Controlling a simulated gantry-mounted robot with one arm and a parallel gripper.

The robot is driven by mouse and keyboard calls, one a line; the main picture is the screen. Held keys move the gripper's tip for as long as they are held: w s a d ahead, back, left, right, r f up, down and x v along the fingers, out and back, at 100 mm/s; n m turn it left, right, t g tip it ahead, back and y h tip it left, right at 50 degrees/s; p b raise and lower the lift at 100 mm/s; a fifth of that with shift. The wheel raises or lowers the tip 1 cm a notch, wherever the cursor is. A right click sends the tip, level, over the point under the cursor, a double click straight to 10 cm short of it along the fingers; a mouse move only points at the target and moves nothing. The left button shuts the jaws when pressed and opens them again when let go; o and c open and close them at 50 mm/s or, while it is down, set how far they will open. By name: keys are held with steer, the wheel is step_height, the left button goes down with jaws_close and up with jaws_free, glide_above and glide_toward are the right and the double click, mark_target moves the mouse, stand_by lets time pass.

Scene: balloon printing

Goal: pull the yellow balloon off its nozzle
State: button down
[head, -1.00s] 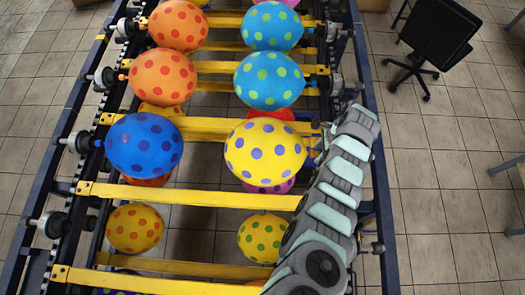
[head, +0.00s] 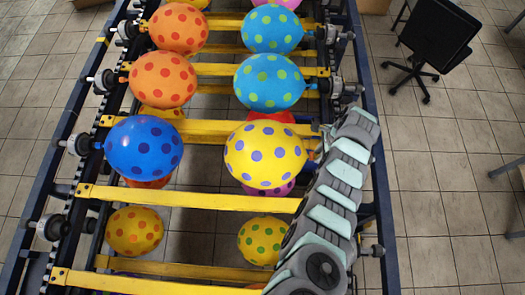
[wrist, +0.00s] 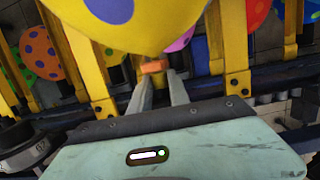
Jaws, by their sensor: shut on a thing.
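The yellow balloon with purple dots (head: 265,153) lies at the right side of the rack in the head view. Its neck end points right, toward my gripper. In the wrist view the balloon (wrist: 150,22) fills the top middle. My gripper (wrist: 153,72) has its two grey fingers on either side of a small orange piece at the balloon's neck. The fingers are shut on that neck. The nozzle behind it is hidden by my gripper and arm. In the head view my arm covers the fingertips.
Blue balloons with green dots (head: 269,82) sit beyond it, and a dark blue balloon (head: 143,148) is to its left. A yellow balloon with green dots (head: 262,240) hangs lower, nearer me. Yellow crossbars (head: 190,199) span the rack. Tiled floor (head: 430,200) lies open at right.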

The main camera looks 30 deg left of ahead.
steer(key=shift+s+a+p, duration=0.15)
steer(key=shift+a+p, duration=0.15)
steer(key=shift+a, duration=0.1)
stand_by(0.3)
steer(key=shift+s+a+p, duration=0.2)
steer(key=shift+a+p, duration=0.1)
steer(key=shift+a, duration=0.05)
step_height(320, 180, up, 17)
steer(key=p, duration=0.8)
stand_by(0.3)
